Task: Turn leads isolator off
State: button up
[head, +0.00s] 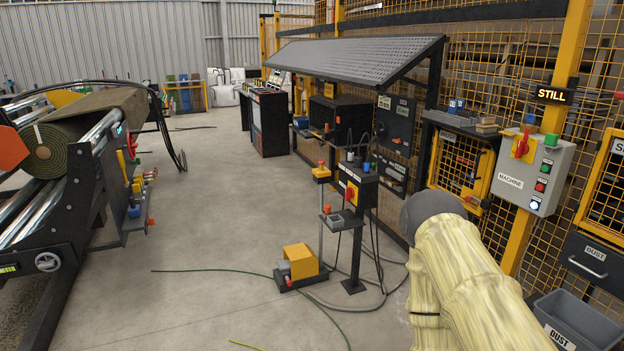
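A dark box on a post (357,184) stands mid-floor with black, blue and red plugs and cables on it. A red rotary handle on a yellow plate (351,193) is on its front; I cannot tell which way the handle points. No readable name shows on this box, so I cannot confirm it is the leads isolator. A grey box labelled MACHINE (533,171) at right has another red handle on a yellow plate (522,145). My arm in a pale sleeve rises at lower right, ending in a grey rounded joint. My gripper is not visible.
A yellow foot pedal (301,262) and a post with a yellow-and-red top (321,174) stand beside the dark box. Cables lie on the floor. A turf roll machine (75,190) is at left. A grey DUST bin (578,322) is at lower right. The central floor is mostly clear.

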aim_at(349, 192)
jog(key=z, duration=0.25)
jog(key=i, duration=2.1)
jog(key=u, duration=0.35)
